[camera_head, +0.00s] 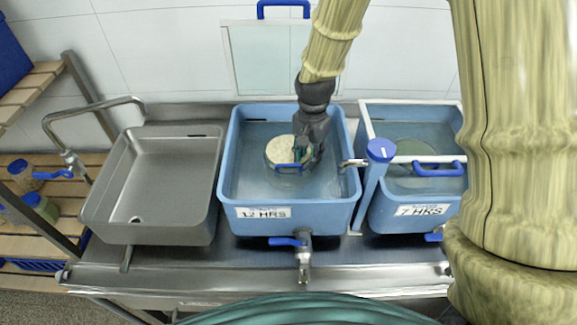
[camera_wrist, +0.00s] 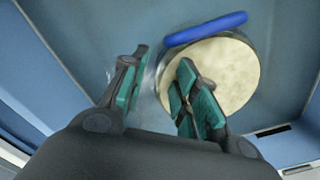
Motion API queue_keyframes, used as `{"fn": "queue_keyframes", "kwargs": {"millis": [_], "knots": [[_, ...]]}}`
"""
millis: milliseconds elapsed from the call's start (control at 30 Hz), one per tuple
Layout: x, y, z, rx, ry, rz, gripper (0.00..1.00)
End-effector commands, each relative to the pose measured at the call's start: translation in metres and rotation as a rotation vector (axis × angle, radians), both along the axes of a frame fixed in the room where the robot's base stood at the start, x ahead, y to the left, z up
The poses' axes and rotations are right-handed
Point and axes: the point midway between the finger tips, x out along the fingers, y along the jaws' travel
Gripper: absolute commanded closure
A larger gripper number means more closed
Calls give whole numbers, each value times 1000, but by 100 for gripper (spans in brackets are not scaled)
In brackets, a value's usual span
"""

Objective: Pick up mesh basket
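The mesh basket (camera_head: 280,150) is round, with pale grainy contents and a blue handle, and sits in the blue tub labelled "12 HRS" (camera_head: 235,195). In the wrist view the basket (camera_wrist: 228,75) lies right of centre, its blue handle (camera_wrist: 205,29) along its upper edge. My gripper (camera_head: 304,148) reaches down into the tub at the basket's right side in the head view. In the wrist view my gripper (camera_wrist: 162,62) is open. One finger overlaps the basket's near edge and the other is outside it. I cannot tell whether either finger touches.
A metal sink (camera_head: 150,190) is left of the tub. Another blue tub labelled "7 HRS" (camera_head: 420,215) is on the right. The tub walls surround my gripper. A framed lid (camera_head: 270,60) leans behind.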

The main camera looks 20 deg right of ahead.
Motion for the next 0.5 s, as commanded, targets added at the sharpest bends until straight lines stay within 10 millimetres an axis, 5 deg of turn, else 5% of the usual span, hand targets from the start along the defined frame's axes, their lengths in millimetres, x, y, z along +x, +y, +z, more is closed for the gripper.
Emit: {"fn": "queue_keyframes", "kwargs": {"millis": [500], "knots": [[3, -1, -37, 0, 4, 0, 70]]}}
